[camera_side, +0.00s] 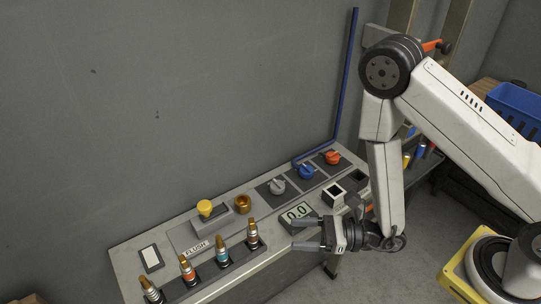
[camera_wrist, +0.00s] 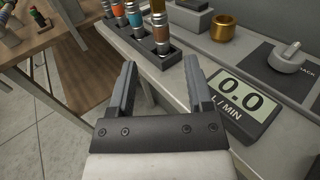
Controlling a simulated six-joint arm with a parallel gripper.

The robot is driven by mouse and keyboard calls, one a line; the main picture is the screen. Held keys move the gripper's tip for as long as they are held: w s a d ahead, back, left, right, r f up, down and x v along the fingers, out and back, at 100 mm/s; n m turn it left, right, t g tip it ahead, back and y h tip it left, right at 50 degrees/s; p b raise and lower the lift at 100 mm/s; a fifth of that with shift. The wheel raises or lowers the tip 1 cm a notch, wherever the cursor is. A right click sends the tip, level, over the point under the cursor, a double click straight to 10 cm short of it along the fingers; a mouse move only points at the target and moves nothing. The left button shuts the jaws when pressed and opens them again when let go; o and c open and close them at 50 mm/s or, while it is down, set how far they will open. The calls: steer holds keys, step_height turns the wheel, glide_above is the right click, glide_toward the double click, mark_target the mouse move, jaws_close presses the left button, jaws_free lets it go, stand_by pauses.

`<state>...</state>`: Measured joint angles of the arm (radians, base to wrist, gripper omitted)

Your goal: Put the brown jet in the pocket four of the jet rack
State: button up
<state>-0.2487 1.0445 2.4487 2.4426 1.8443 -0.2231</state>
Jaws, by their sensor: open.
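The brown jet (camera_side: 252,240) has a brown band and a brass tip. It stands upright at the right end of the dark jet rack (camera_side: 211,273) on the bench; no pocket numbers are legible. In the wrist view the brown jet (camera_wrist: 161,35) is just beyond the fingertips. The teal jet (camera_side: 221,254), orange jet (camera_side: 187,272) and white jet (camera_side: 151,291) stand to its left in the same rack. My gripper (camera_side: 296,234) is open and empty, to the right of the brown jet and apart from it; it also shows in the wrist view (camera_wrist: 158,68).
The flow display (camera_side: 298,214) lies close behind my gripper. A brass cup (camera_side: 242,204) and yellow button (camera_side: 205,208) stand behind the rack. Grey, blue and orange knobs (camera_side: 333,157) are farther right. A wooden table (camera_wrist: 65,50) with small items shows at left.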

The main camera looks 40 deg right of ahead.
steer(key=s+a+r+n+g+y, duration=0.2)
steer(key=s+a+r+n+g, duration=0.15)
steer(key=s+n+g, duration=0.4)
steer(key=s+d+n+g+h, duration=0.4)
steer(key=d+n+g+h, duration=0.1)
steer(key=n+g, duration=0.25)
steer(key=w+d+r+n+t+h, duration=0.2)
steer(key=w+d+n+h, duration=0.3)
steer(key=d, duration=0.3)
steer(key=w+d+r+n+t+h, duration=0.1)
steer(key=w+d+n+t+h, duration=0.3)
steer(key=d, duration=0.5)
steer(key=shift+w+d+r+n+t+h, duration=0.2)
steer(key=shift+w+r+n+t+h, duration=0.2)
steer(key=shift+n+h, duration=0.55)
steer(key=shift+m+h, duration=0.25)
